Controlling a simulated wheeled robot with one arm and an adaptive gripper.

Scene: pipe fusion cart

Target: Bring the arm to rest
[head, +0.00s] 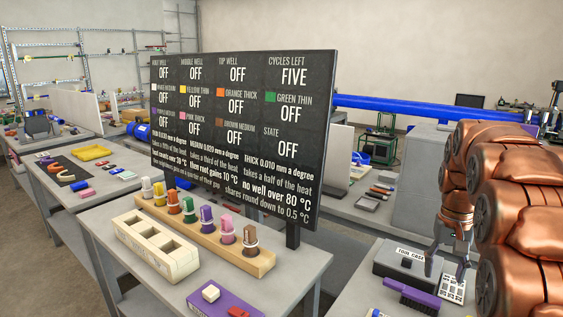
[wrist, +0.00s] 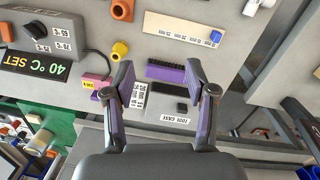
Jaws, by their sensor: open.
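My gripper (head: 446,268) hangs at the end of my copper-coloured arm, at the right of the head view, with its fingers pointing down over the bench. It is open and empty. In the wrist view its two purple-lined fingers (wrist: 160,78) stand apart, with a purple brush (wrist: 165,73) and a dark grey tool case (wrist: 168,104) seen between them. In the head view the tool case (head: 398,262) and the purple brush (head: 412,296) lie beside and below the fingers. The exact height of the fingertips above the bench is hard to tell.
A black display board (head: 243,130) stands left of my arm. A cream block with wells (head: 155,245) and a wooden rack (head: 205,238) of coloured plugs sit before it.

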